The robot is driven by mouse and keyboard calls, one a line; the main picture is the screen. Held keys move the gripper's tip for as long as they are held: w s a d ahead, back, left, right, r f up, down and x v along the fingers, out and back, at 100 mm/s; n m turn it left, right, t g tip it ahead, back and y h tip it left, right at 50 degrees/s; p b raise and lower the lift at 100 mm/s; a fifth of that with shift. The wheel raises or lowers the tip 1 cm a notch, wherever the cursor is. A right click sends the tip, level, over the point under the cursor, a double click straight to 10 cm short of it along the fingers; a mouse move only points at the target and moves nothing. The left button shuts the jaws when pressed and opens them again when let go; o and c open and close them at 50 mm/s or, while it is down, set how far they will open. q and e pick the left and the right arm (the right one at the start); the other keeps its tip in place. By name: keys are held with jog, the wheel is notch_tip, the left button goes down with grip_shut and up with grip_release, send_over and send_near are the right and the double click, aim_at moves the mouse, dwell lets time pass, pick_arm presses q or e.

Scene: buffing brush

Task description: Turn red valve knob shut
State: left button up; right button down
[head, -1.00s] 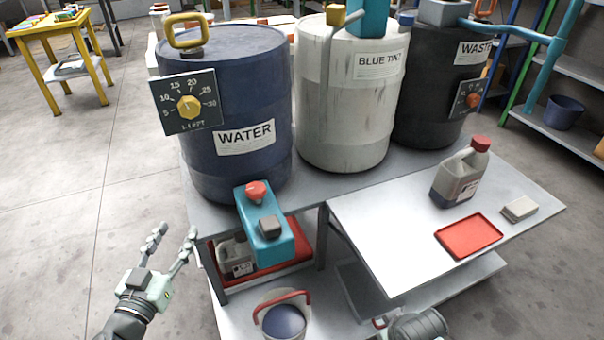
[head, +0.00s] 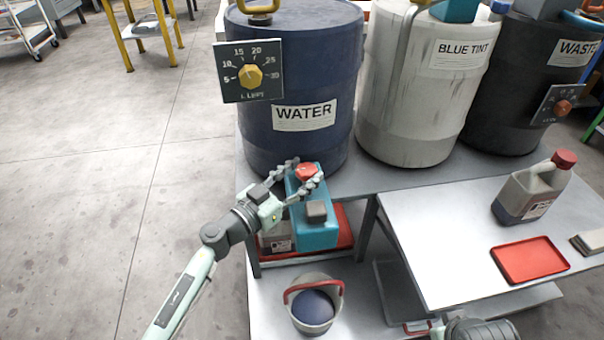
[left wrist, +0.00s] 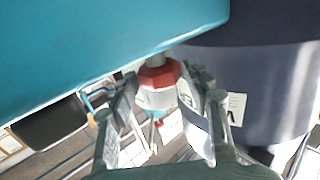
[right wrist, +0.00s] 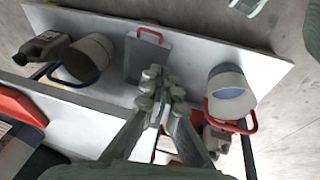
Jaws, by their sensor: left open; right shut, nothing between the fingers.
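The red valve knob (head: 306,172) sits on the teal valve block (head: 318,234) in front of the blue WATER barrel (head: 303,85). My left gripper (head: 304,174) is open, with its fingers on either side of the knob. In the left wrist view the red knob (left wrist: 158,76) lies between the two spread fingers (left wrist: 163,95); I cannot tell whether they touch it. My right gripper (right wrist: 160,85) is shut and empty in the right wrist view, over the lower shelf. In the head view only part of my right arm shows at the bottom edge.
A bucket with a red handle (head: 312,308) stands below the valve block. A red tray (head: 530,259) and a jug with a red cap (head: 532,187) are on the side table (head: 440,245). White and black barrels stand behind.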

pick_arm(q)
jog(key=shift+c, duration=0.5)
pick_arm(e)
jog(key=shift+s, duration=0.15)
pick_arm(q)
jog(key=c, duration=0.8)
pick_arm(e)
jog(key=shift+s+d+f, duration=0.1)
jog(key=shift+s, duration=0.05)
